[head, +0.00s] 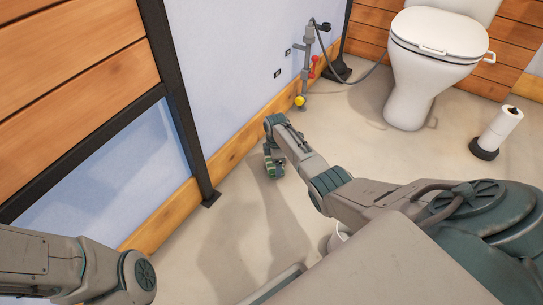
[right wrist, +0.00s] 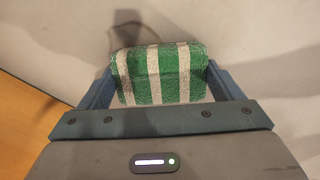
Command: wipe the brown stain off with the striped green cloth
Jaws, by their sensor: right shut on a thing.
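My right gripper (head: 272,160) reaches down near the wall's wooden baseboard in the head view. It is shut on the striped green cloth (head: 276,169), of which only a small part shows there. In the right wrist view the green and white striped cloth (right wrist: 160,74) fills the space between the two fingers of my right gripper (right wrist: 158,80).
A white toilet (head: 425,65) stands at the back right. A paper roll stand (head: 497,133) is beside it. Pipes with a yellow-ended valve (head: 300,101) stick out by the wall. A black post (head: 188,130) stands left of my right gripper.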

